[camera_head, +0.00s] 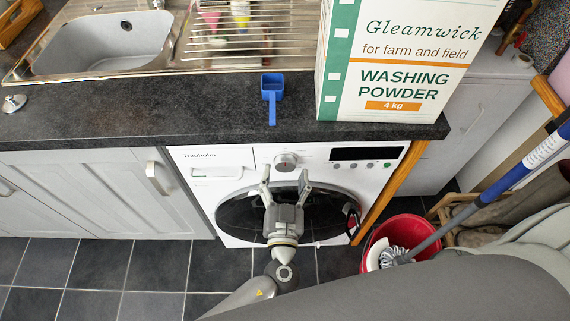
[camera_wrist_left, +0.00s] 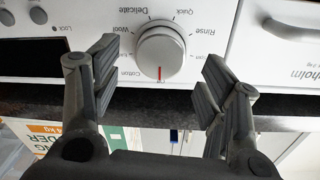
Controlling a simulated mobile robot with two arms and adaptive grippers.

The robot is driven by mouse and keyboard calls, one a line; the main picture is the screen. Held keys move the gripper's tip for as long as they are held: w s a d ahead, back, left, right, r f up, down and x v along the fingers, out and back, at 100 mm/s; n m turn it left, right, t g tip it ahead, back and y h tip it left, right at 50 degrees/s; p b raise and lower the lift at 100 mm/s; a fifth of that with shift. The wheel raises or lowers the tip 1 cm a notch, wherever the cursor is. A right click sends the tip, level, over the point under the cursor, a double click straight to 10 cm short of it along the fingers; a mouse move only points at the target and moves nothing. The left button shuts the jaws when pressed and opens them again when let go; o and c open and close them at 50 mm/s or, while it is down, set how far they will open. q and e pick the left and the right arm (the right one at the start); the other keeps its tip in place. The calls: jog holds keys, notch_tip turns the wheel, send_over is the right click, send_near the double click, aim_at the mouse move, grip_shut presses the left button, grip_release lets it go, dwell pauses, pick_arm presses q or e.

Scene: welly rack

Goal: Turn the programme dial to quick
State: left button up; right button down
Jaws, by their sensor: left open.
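The programme dial (camera_head: 286,162) is a round silver knob on the front panel of the white washing machine (camera_head: 225,158). In the left wrist view, which is upside down, the dial (camera_wrist_left: 161,52) has a red mark pointing down at the Off label. Quick is printed above the knob, slightly right, between Delicate and Rinse. My left gripper (camera_head: 285,177) is open in front of the machine; in the wrist view its fingers (camera_wrist_left: 159,62) stand on either side of the dial, with visible gaps. My right gripper is out of view.
The dark worktop (camera_head: 170,118) overhangs the panel and holds a blue scoop (camera_head: 272,92) and a large washing powder box (camera_head: 395,60). The tiled floor (camera_head: 100,265) at left is clear.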

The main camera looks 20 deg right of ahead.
aim_at(285, 163)
pick_arm(q)
jog(key=shift+x, duration=1.4)
jog(key=shift+c, duration=0.3)
jog(key=c, duration=1)
